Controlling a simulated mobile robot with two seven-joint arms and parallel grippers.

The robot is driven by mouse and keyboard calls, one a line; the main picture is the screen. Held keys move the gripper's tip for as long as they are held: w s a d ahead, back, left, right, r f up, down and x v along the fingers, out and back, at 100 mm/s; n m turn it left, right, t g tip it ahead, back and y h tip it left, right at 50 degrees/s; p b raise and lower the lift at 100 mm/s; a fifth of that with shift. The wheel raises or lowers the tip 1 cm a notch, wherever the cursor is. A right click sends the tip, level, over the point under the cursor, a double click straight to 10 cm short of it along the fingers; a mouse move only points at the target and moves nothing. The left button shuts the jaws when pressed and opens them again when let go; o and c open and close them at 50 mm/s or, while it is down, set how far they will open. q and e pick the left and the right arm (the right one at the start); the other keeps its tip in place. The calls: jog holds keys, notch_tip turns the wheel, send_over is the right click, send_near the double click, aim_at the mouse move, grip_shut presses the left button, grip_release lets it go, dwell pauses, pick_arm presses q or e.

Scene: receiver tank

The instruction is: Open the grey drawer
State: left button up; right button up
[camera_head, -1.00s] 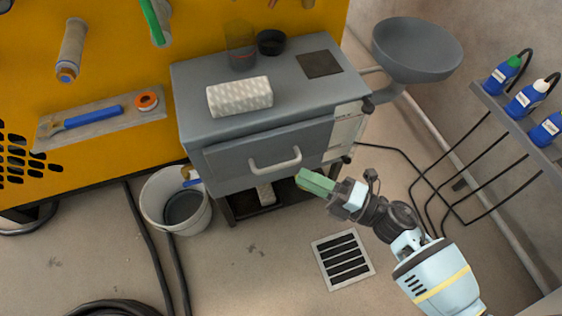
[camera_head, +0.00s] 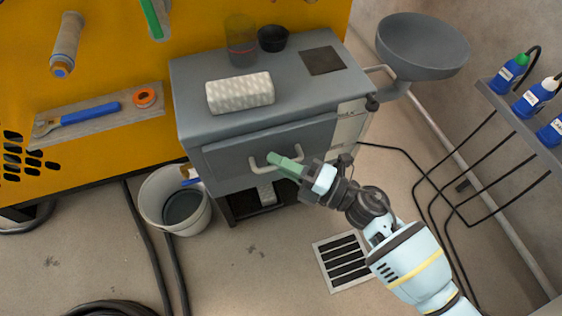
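The grey drawer (camera_head: 228,157) is in the front of a grey cabinet, at the middle of the head view, and looks closed. Its pale handle (camera_head: 256,167) is a curved bar on the drawer front. My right gripper (camera_head: 274,160), with green fingers, comes in from the lower right. Its fingertips overlap the middle of the handle in the picture and hide part of it. I cannot tell whether the fingers touch the handle or how far apart they are. My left gripper is not in view.
A grey funnel basin (camera_head: 422,45) juts out at the right. Floor in front is mostly clear.

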grip_shut()
jog(key=s+d+p, duration=0.4)
jog(key=s, duration=0.8)
jog(key=shift+s+p, duration=0.25)
jog(key=shift+p, duration=0.05)
jog(key=shift+o, duration=1.9)
grip_release()
jog(key=p+v, duration=0.1)
jog(key=v, duration=0.7)
